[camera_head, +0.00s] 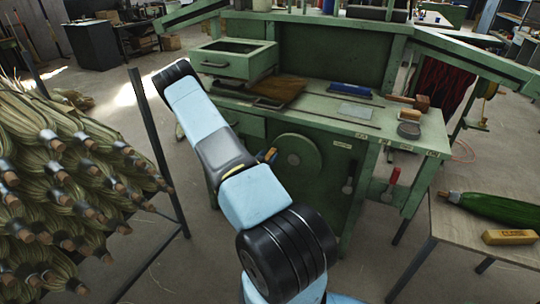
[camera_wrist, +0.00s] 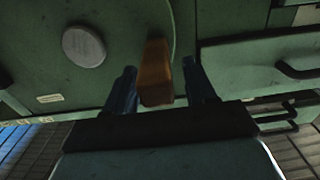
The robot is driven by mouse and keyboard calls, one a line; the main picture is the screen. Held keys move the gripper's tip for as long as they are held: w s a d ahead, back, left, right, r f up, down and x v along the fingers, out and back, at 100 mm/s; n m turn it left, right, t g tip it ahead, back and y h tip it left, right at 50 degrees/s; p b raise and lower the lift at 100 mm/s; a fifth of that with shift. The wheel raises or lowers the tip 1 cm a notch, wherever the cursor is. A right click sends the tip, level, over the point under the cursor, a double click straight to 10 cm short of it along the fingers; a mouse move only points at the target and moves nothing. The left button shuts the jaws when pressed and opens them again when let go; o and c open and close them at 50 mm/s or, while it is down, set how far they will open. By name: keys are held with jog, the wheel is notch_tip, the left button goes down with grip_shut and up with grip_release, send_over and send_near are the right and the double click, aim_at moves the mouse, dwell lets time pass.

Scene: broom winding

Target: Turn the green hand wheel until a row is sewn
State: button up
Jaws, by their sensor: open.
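The green hand wheel (camera_head: 300,157) is a round disc on the front of the green bench; it also shows in the wrist view with its grey hub (camera_wrist: 84,46). Its orange-brown handle (camera_wrist: 155,72) stands out near the rim, and a bit of it shows at the wheel's left side in the head view. My gripper (camera_wrist: 160,82) is open, with one dark blue finger on each side of the handle and visible gaps between. In the head view my arm hides most of my gripper. No sewn row can be made out.
The green bench (camera_head: 400,125) carries a wooden mallet, a round tin (camera_head: 409,130) and a blue object. A drawer with a dark handle (camera_wrist: 297,71) is beside the wheel. A rack of broom heads (camera_head: 60,180) stands left. A side table (camera_head: 450,225) stands right.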

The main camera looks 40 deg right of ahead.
jog(key=shift+x, duration=0.9)
grip_shut()
jog(key=shift+w+d, duration=0.1)
